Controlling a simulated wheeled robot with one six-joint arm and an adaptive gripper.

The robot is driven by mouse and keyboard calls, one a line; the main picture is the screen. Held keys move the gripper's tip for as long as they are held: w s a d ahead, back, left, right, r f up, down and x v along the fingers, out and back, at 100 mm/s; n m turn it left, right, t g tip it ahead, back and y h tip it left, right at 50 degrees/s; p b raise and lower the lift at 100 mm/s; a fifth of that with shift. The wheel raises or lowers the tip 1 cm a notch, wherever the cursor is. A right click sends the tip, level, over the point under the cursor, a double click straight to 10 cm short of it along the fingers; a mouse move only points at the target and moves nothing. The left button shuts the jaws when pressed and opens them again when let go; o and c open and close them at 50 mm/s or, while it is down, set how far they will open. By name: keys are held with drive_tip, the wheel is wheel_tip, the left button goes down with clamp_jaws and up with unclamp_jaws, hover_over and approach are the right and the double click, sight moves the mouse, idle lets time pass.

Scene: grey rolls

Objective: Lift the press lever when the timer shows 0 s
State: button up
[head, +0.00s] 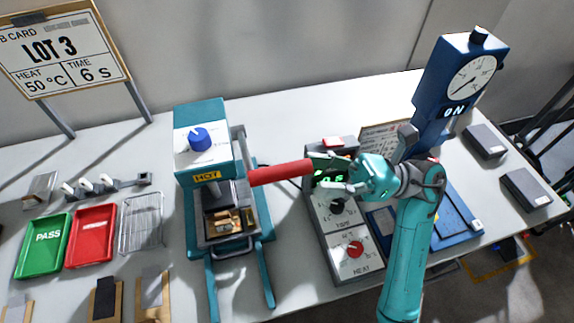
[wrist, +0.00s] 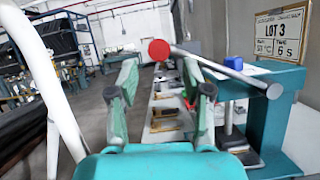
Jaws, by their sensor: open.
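The teal press (head: 203,150) stands left of centre with a blue knob and a HOT label. Its red lever handle (head: 280,172) sticks out to the right, nearly level.
A card (head: 62,50) reads LOT 3, 50 °C, 6 s. A control box (head: 350,245) with knobs stands below my gripper. A blue dial stand (head: 455,85) is at right. Green (head: 43,245) and red (head: 91,236) trays and a wire rack (head: 141,222) lie left.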

sight(283, 172)
drive_tip(key=x, duration=0.6)
drive_tip(key=shift+s+a+r, duration=0.15)
drive_tip(key=shift+a, duration=0.2)
clamp_jaws()
